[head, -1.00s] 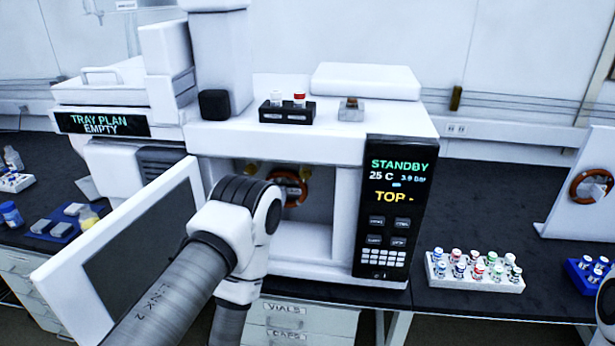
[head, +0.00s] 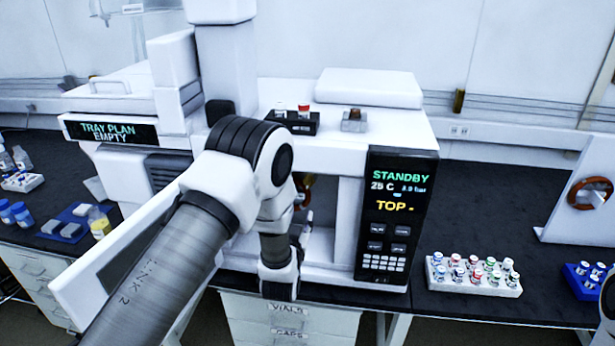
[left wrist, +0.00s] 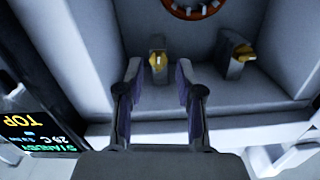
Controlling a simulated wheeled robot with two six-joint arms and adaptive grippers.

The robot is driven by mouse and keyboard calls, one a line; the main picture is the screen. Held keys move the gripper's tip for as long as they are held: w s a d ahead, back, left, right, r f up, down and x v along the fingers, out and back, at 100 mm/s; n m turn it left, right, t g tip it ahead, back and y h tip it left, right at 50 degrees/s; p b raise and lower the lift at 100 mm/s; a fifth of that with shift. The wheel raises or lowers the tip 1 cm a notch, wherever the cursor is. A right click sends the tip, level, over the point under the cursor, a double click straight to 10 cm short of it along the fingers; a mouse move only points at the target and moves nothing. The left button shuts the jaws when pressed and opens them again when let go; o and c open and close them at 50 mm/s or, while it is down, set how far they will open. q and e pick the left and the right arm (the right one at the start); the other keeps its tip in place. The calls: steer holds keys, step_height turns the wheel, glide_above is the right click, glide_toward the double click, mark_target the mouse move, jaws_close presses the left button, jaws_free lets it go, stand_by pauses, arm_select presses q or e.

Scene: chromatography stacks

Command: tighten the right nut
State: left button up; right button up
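The right nut, a yellow nut on a grey block (left wrist: 158,60), sits inside the open oven of the white instrument. It is on the left in the left wrist view, on the display's side. The other yellow nut (left wrist: 243,52) is on a second block to its right there. My left gripper (left wrist: 158,70) is open, its two fingers pointing at the right nut from either side in the picture; I see no contact. In the head view my left gripper (head: 298,238) is at the oven opening, and my arm hides both nuts.
A copper-coloured coil (left wrist: 192,8) hangs at the oven's back. The open oven door (head: 115,268) is at the left, behind my arm. The display panel (head: 398,215) reads STANDBY and TOP. A white vial rack (head: 475,286) stands on the bench to the right.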

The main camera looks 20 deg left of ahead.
arm_select(q)
glide_toward(308, 184)
steer(key=shift+t, duration=0.4)
steer(key=p+x, duration=0.3)
steer(key=x, duration=0.5)
steer(key=shift+w+a+f, duration=0.15)
steer(key=shift+w+f, duration=0.05)
steer(key=shift+w, duration=0.15)
steer(key=shift+f, duration=0.1)
jaws_close()
arm_select(e)
step_height(308, 184, up, 4)
steer(key=shift+f, duration=0.15)
